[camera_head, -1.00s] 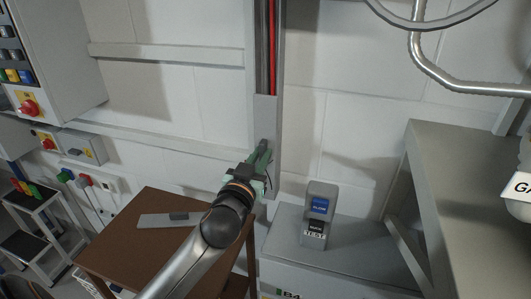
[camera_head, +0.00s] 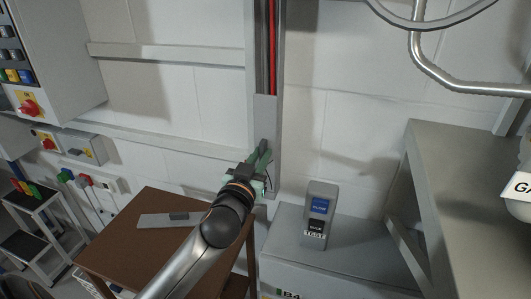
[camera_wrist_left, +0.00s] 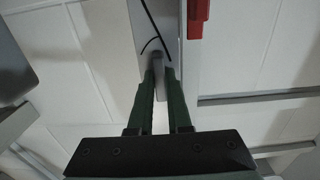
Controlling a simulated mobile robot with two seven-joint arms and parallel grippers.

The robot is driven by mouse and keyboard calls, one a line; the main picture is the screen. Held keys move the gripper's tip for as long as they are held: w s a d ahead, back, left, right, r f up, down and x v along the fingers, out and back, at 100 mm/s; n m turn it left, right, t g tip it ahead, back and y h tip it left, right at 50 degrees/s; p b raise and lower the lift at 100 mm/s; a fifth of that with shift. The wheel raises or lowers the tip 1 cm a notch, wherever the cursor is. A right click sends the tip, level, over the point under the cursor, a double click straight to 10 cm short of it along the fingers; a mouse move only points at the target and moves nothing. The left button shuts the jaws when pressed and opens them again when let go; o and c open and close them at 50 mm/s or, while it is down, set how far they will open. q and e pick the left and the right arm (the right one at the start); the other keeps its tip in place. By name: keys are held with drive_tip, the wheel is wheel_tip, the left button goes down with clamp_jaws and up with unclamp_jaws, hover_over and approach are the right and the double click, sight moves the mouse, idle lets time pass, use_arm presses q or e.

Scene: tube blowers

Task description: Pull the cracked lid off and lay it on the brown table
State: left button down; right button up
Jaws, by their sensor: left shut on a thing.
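The cracked lid (camera_head: 265,112) is a grey plate on the front of the vertical wall channel (camera_head: 277,60). Dark crack lines cross it in the left wrist view (camera_wrist_left: 146,22). My left gripper (camera_head: 263,152) is at the lid, its green fingers shut on the lid's small grey grip (camera_wrist_left: 158,62). The gripper hides the lower part of the lid in the head view. The brown table (camera_head: 140,255) stands below and to the left, under my left arm. My right gripper is not in view.
Another grey plate with a raised grip (camera_head: 168,220) lies on the brown table. Red and grey cables (camera_head: 271,45) show in the open channel above the lid. A grey bench (camera_head: 470,180) is at right.

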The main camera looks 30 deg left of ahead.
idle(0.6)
use_arm(q)
drive_tip(key=v, duration=0.6)
idle(0.8)
drive_tip(key=shift+s, duration=0.15)
